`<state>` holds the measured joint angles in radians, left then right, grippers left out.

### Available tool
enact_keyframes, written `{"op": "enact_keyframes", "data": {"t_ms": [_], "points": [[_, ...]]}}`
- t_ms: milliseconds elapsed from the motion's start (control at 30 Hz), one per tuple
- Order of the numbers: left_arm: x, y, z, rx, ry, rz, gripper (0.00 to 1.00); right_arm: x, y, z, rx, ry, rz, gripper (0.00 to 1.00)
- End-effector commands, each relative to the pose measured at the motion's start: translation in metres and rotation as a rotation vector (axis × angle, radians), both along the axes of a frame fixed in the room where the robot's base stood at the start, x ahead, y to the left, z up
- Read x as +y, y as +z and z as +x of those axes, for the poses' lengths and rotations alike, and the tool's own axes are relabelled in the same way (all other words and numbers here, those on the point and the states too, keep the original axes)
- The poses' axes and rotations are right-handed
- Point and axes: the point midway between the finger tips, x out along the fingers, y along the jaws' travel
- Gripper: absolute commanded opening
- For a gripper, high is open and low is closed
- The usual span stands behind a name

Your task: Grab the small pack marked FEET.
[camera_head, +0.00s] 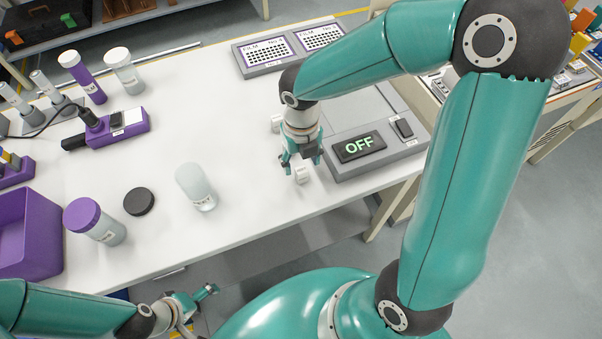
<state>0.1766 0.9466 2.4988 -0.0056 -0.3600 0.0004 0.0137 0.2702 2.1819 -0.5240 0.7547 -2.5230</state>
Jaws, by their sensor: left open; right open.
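A small white pack (302,175) stands on the white table near its front edge, left of the grey machine; the print on it is too small to read. My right gripper (302,163) points down over this pack with its fingers spread; I cannot tell whether they touch it. A second small white pack (276,123) sits farther back, partly hidden behind my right wrist. I cannot tell which pack is marked FEET. My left gripper (207,291) is open and empty, low at the bottom, in front of the table's edge.
The grey machine with an OFF display (359,147) stands close right of my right gripper. A clear jar (195,187), a black lid (139,201), a purple-capped jar (95,222) and a purple bin (28,235) are to the left. The table's middle is clear.

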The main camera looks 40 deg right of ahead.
Motion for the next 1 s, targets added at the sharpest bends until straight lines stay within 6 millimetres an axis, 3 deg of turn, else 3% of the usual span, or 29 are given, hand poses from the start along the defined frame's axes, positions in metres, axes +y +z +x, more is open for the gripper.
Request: {"op": "enact_keyframes", "data": {"t_ms": [300, 633, 933, 1000], "points": [[0.000, -0.002, 0.000, 0.000, 0.000, 0.000, 1.00, -0.002, -0.043, 0.002, 0.004, 0.001, 0.000, 0.58], [0.000, -0.002, 0.000, 0.000, 0.000, 0.000, 1.00, -0.002, -0.048, 0.002, 0.001, 0.001, 0.000, 0.57], [0.000, -0.002, 0.000, 0.000, 0.000, 0.000, 1.00, -0.002, -0.048, 0.002, 0.001, 0.001, 0.000, 0.07], [0.000, -0.002, 0.000, 0.000, 0.000, 0.000, 1.00, -0.002, -0.048, 0.002, 0.001, 0.001, 0.000, 0.04]]}}
